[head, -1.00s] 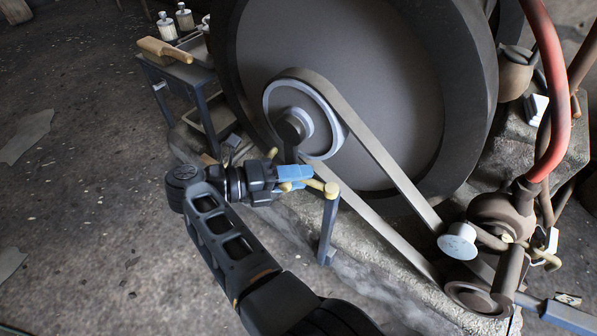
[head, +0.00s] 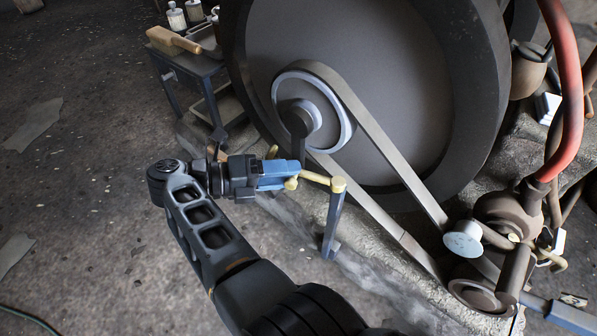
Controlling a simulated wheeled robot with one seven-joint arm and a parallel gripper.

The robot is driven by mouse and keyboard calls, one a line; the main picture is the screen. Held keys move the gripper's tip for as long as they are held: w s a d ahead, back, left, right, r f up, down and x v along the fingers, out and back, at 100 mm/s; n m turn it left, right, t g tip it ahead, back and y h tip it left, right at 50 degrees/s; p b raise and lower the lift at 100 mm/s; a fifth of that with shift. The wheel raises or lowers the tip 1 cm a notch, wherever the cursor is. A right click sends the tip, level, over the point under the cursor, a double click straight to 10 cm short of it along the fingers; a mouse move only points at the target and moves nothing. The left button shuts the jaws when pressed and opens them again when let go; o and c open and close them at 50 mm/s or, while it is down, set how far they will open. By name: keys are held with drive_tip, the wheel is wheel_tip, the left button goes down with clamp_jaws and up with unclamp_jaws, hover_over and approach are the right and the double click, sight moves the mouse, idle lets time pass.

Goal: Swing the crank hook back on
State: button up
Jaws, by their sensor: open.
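The brass crank hook (head: 316,178) is a thin arm reaching left from the rounded cap of a grey post (head: 332,225). Its left end has a brass knob (head: 292,183). The dark crank (head: 299,125) hangs down from the flywheel hub, its lower end partly hidden behind my gripper. Another brass piece (head: 272,152) shows just above my gripper; I cannot tell what it joins. My gripper (head: 290,173) points right with open blue fingers beside the knob, overlapping it in the picture. I cannot tell whether they touch it.
The large flywheel (head: 400,110) and its belt (head: 385,150) stand behind, running to a small pulley (head: 463,240) at lower right. A red hose (head: 570,100) rises at right. A small table (head: 190,66) with a wooden-handled brush stands at upper left.

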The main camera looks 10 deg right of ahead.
drive_tip(key=shift+v, duration=1.8)
